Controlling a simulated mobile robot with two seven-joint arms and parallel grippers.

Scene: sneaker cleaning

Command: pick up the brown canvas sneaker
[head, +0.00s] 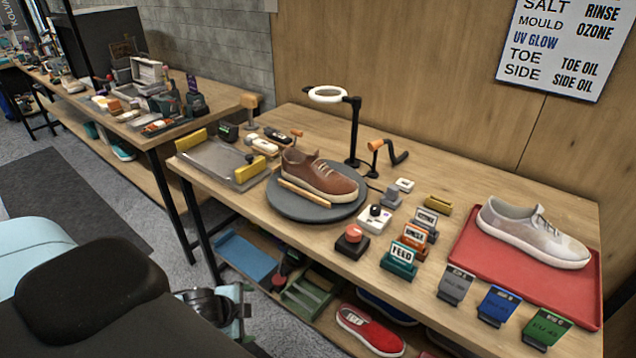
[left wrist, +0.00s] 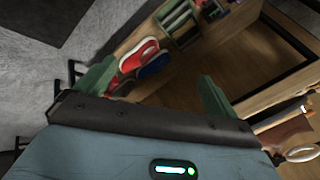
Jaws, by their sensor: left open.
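The brown canvas sneaker (head: 318,177) with a white sole rests upright on a round dark grey turntable (head: 290,205) on the workbench, its toe to the right. A brown and white shape at the right edge of the left wrist view looks like the same sneaker (left wrist: 288,137), partly cut off. My left gripper (head: 240,312) is low in front of the bench, apart from the sneaker. In the left wrist view its two green fingers (left wrist: 155,85) are spread with nothing between them. My right gripper is not in view.
A ring lamp (head: 328,94) on a black post stands behind the turntable. A metal tray (head: 218,162) is to its left. Labelled blocks (head: 399,259) and a red tray (head: 470,256) with a pale sneaker (head: 532,232) are to its right. A red shoe (head: 369,329) lies on the lower shelf.

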